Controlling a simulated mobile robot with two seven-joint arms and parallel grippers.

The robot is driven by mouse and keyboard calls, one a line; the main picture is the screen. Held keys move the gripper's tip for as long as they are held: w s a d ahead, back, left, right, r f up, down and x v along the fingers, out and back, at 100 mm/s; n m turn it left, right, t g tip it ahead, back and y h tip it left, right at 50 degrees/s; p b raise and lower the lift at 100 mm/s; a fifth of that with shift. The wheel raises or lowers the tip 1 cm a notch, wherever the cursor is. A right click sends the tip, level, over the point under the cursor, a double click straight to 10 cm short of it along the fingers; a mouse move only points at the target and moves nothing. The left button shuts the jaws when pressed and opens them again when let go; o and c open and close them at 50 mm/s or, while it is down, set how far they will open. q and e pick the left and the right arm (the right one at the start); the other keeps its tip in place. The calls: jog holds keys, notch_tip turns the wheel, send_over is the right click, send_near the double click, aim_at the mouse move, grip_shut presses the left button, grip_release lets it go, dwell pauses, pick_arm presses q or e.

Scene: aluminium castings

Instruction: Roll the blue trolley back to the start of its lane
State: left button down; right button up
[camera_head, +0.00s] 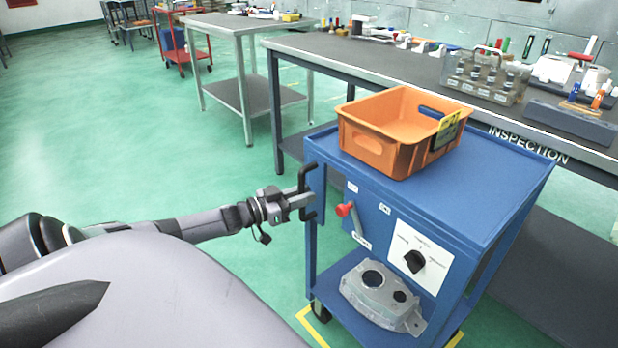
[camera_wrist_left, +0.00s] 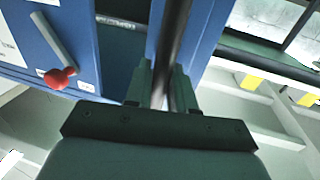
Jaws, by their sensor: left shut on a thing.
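The blue trolley (camera_head: 490,200) stands at the right of the head view, alongside the inspection bench. Its black handle (camera_head: 308,178) is on its left side. My left gripper (camera_head: 304,199) is shut on this handle. In the left wrist view, the dark handle bar (camera_wrist_left: 176,45) runs between the two fingers of my left gripper (camera_wrist_left: 165,85). Yellow lane marking (camera_head: 312,328) shows on the floor by the trolley's front wheel. My right gripper is not in view.
An orange crate (camera_head: 375,150) sits on the trolley's top, and a metal casting (camera_head: 362,300) on its lower shelf. The inspection bench (camera_head: 340,58) stands close behind. A grey table (camera_head: 225,22) and a red cart (camera_head: 172,50) are farther back. Green floor (camera_head: 110,130) at left is clear.

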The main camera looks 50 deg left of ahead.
pick_arm(q)
jog(key=shift+a+r, duration=0.15)
jog(key=shift+a, duration=0.4)
jog(key=c, duration=1.1)
grip_release()
jog(key=shift+p+v, duration=0.85)
jog(key=shift+v, duration=2.65)
